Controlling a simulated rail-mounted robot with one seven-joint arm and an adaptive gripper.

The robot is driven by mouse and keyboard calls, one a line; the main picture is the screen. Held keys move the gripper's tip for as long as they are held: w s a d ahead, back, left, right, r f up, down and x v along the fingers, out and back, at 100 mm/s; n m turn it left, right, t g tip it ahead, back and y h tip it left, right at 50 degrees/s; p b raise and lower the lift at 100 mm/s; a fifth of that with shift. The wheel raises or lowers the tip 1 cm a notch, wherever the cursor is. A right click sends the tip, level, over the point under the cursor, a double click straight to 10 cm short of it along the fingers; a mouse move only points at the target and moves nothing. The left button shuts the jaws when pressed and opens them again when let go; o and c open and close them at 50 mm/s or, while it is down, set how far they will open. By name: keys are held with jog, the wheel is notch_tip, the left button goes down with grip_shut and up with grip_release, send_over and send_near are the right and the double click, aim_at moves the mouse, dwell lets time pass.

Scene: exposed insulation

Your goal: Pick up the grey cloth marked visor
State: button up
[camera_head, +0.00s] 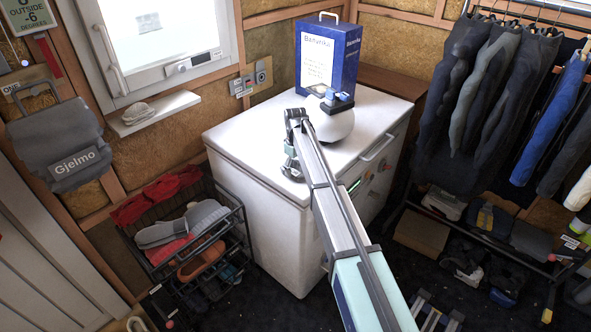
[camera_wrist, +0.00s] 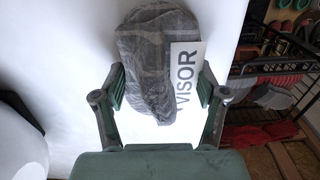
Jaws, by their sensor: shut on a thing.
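The grey cloth marked visor (camera_wrist: 146,70) shows in the wrist view as a crumpled dark grey bundle with a white label reading VISOR on its right side. It is over the white top of the chest freezer (camera_head: 238,130). My gripper (camera_wrist: 160,90) is shut on the cloth, with one finger at each side of its lower part. Whether the cloth touches the freezer top is unclear.
A white rounded object (camera_head: 331,120) with a blue-and-black top stands right beside my arm. A blue box (camera_head: 328,55) stands behind it on the freezer. A shoe rack (camera_head: 190,235) is on the left, and hanging clothes (camera_head: 480,85) are on the right.

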aim_at(296, 161)
notch_tip(296, 161, up, 20)
jog(key=b, duration=0.5)
jog(key=shift+f, duration=0.1)
jog(key=shift+c, duration=0.4)
